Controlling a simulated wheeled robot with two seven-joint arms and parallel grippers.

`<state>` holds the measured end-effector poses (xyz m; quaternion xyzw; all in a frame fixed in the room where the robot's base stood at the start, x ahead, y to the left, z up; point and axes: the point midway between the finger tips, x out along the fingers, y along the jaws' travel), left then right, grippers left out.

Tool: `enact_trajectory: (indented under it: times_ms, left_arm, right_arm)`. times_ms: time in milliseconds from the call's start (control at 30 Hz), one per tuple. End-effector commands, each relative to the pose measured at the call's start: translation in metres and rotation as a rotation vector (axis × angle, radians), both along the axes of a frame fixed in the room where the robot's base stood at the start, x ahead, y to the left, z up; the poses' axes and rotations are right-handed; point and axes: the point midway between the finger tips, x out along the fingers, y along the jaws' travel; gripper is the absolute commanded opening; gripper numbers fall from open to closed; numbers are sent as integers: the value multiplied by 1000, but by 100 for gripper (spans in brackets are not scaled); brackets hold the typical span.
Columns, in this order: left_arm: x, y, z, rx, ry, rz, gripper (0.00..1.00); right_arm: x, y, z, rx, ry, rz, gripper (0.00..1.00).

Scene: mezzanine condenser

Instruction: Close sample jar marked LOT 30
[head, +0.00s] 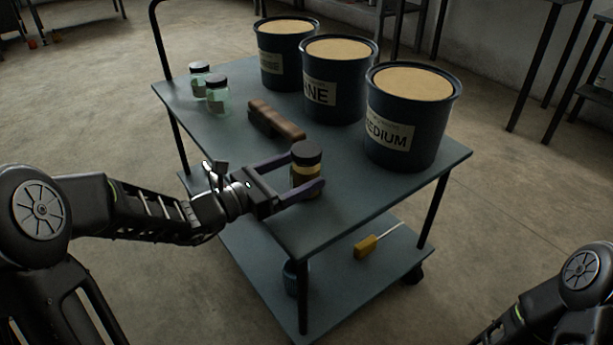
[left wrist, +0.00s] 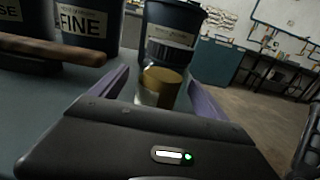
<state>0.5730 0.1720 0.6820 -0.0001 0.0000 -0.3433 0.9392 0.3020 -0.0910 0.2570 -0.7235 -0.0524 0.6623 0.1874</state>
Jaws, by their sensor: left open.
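A sample jar (head: 305,178) with a dark lid (head: 306,152) and yellowish contents or band stands upright near the front edge of the cart top. My left gripper (head: 307,172) is open, with one finger on each side of this jar. I cannot tell whether the fingers touch it. The jar also shows between the fingers in the left wrist view (left wrist: 161,84). I cannot read a LOT number on it, nor tell how tightly the lid sits. Two clear greenish jars with dark lids, one far (head: 199,80) and one nearer (head: 217,95), stand at the cart's left end. My right gripper is out of view.
Three dark tubs of pale powder, left (head: 286,72), middle (head: 341,107) and right (head: 405,146), line the cart's back. A brown scraper or brush (head: 276,121) lies mid-cart. A yellow-headed tool (head: 366,246) lies on the lower shelf. The front right of the cart top (head: 340,215) is clear.

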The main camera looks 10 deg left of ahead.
Motion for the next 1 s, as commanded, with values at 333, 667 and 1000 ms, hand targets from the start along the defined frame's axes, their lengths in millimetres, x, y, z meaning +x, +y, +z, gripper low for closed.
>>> enact_trajectory:
  times_ms: [333,667,1000]
  left_arm:
    - [27,-28,-4,0,-1,-3,85]
    - [38,-36,-1,0,0,0,85]
    - [37,-36,-1,0,0,-1,85]
  right_arm:
    - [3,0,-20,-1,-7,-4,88]
    - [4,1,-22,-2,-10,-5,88]
    - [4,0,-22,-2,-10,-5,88]
